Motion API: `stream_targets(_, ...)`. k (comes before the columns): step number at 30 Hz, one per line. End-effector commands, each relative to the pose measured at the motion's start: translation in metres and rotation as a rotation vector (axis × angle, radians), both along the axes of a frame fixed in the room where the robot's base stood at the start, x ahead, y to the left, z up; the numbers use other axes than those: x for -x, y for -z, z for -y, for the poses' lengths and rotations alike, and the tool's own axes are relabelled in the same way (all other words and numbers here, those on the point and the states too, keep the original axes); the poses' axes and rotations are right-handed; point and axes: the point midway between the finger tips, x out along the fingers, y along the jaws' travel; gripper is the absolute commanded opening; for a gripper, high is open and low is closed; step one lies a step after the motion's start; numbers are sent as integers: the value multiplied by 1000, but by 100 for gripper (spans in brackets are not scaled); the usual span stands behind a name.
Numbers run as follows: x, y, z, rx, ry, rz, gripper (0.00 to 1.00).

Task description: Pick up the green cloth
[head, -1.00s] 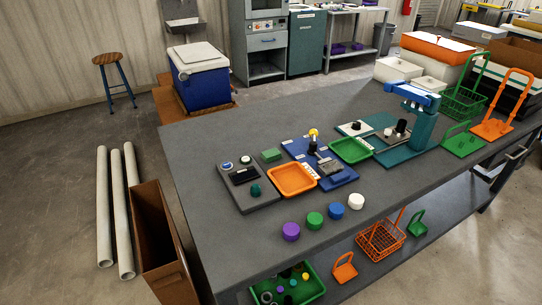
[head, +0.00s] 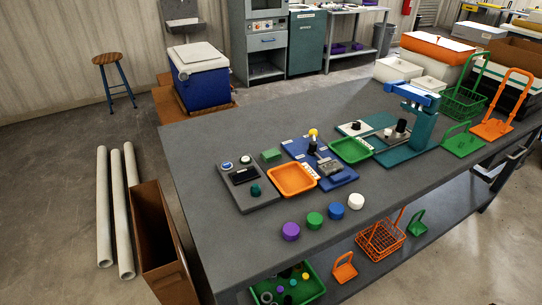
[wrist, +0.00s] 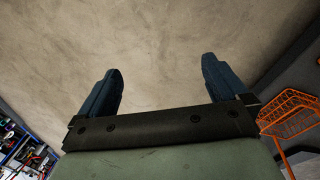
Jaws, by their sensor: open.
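A small green block-like piece (head: 271,155), which looks like the folded green cloth, lies on the grey table in the head view. It sits behind the orange tray, between the grey control panel and the blue board. My gripper (wrist: 160,82) shows only in the wrist view. Its two dark blue fingers are wide apart with nothing between them, over bare beige floor. The cloth does not show in the wrist view, and my gripper is apart from it.
The orange tray (head: 292,180), grey panel (head: 262,200) and blue board (head: 339,181) crowd around the green piece. Several coloured round caps stand near the table's front edge. An orange wire basket (head: 380,240) is on the lower shelf and shows at right in the wrist view (wrist: 288,112).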

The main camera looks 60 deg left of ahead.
Motion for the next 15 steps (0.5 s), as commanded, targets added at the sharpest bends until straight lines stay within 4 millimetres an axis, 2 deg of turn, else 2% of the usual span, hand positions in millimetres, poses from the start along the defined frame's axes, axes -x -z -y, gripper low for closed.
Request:
stream_targets(1, -25, -14, -15, -2, -24, 35, 100)
stream_targets(3, -50, -34, -32, -2, -53, 79, 100)
stream_targets(8, -104, -85, -75, -7, -117, 180, 100)
stream_targets(15, -173, -175, -144, -16, -212, 331, 100)
